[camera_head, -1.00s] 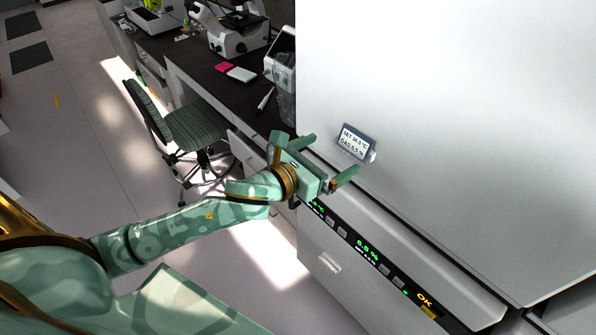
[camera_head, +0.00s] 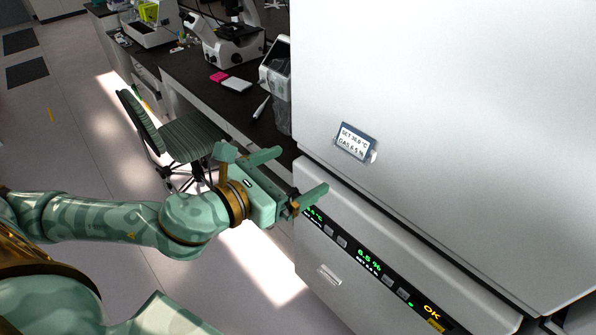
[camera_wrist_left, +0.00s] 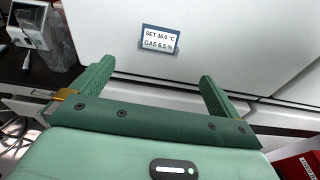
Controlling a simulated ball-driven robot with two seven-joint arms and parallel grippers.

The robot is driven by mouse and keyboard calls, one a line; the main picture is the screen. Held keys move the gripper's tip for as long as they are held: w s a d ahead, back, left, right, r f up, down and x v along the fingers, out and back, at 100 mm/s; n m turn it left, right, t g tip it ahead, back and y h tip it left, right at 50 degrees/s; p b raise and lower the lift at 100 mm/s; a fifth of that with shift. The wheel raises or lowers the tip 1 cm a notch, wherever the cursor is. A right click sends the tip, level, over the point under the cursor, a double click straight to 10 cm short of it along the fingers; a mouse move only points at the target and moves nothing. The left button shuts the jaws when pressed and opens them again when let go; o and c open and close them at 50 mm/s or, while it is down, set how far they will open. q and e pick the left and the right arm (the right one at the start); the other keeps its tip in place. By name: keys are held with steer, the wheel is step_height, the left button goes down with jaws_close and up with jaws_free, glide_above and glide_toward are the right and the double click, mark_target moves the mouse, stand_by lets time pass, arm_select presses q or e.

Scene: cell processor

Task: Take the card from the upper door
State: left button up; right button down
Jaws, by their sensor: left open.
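The card (camera_head: 355,142) is a small white label with a dark blue edge, reading SET 36.0 °C and GAS 6.5 %. It sits in a small clear holder (camera_head: 371,157) on the white upper door (camera_head: 450,110). The card also shows in the left wrist view (camera_wrist_left: 158,39), ahead of the fingers and between their lines. My left gripper (camera_head: 300,178) is open and empty, to the left of and below the card, apart from it. Its two green fingers also show in the left wrist view (camera_wrist_left: 155,80). My right gripper is not in view.
Below the door is a panel with a lit display (camera_head: 368,259) and a protruding ledge (camera_head: 400,235). A dark bench (camera_head: 200,72) with a microscope (camera_head: 228,40) stands at the back left. A green chair (camera_head: 185,135) stands on the floor beside it.

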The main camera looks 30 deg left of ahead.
arm_select(q)
steer(key=b, duration=0.3)
glide_toward(353, 141)
steer(key=x, duration=0.8)
steer(key=shift+w+d, duration=0.15)
steer(key=shift+w, duration=0.15)
steer(key=shift+c, duration=0.3)
steer(key=c, duration=0.7)
steer(key=o, duration=0.8)
steer(key=shift+c, duration=0.2)
steer(key=shift+s, duration=0.1)
